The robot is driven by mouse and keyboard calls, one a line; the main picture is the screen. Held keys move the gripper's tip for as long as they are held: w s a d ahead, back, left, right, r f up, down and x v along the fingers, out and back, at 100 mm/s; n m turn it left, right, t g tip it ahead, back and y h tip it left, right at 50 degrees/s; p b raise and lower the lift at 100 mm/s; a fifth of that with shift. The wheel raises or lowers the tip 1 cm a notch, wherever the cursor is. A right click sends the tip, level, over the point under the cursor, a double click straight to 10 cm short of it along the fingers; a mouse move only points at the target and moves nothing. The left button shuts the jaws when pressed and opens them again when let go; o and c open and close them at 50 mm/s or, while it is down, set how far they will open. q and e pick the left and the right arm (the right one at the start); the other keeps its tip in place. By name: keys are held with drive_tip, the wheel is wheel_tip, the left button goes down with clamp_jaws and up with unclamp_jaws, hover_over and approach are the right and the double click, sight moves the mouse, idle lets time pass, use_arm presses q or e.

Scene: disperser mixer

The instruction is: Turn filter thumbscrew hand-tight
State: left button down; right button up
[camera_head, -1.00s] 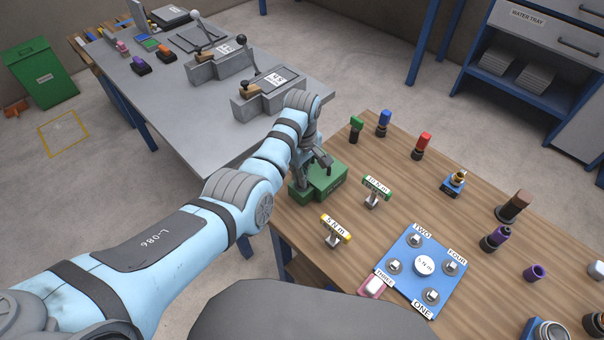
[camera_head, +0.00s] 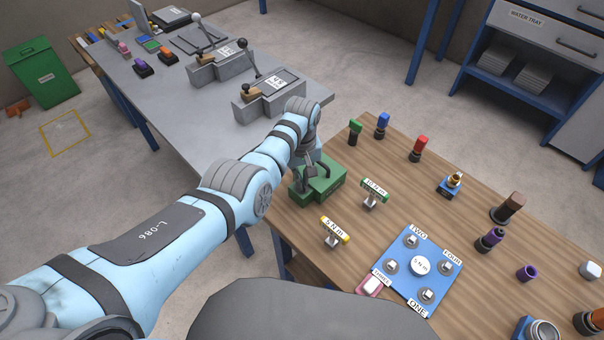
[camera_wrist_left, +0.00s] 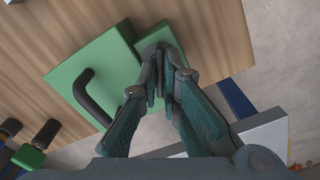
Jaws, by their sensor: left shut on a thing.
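The green filter block (camera_head: 326,188) stands at the left edge of the wooden table. It also shows in the left wrist view (camera_wrist_left: 110,62), with a black bent handle (camera_wrist_left: 84,98) on it. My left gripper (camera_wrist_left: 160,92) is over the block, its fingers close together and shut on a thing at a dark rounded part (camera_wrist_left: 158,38). I take this part to be the thumbscrew; the fingers hide much of it. In the head view the left gripper (camera_head: 309,163) is small and partly hidden by its own wrist. My right gripper is not in view.
A green-topped T-handle (camera_head: 375,190) and a yellow-topped one (camera_head: 335,231) stand right of the block. A blue plate (camera_head: 405,262) with several bolts is nearer. A grey bench (camera_head: 200,120) lies behind the arm.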

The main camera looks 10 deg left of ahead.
use_arm(q)
drive_tip(key=m+p, duration=0.1)
drive_tip(key=m, duration=1.1)
idle(0.5)
drive_tip(key=c, duration=1.8)
unclamp_jaws()
wheel_tip(320, 180, up, 12)
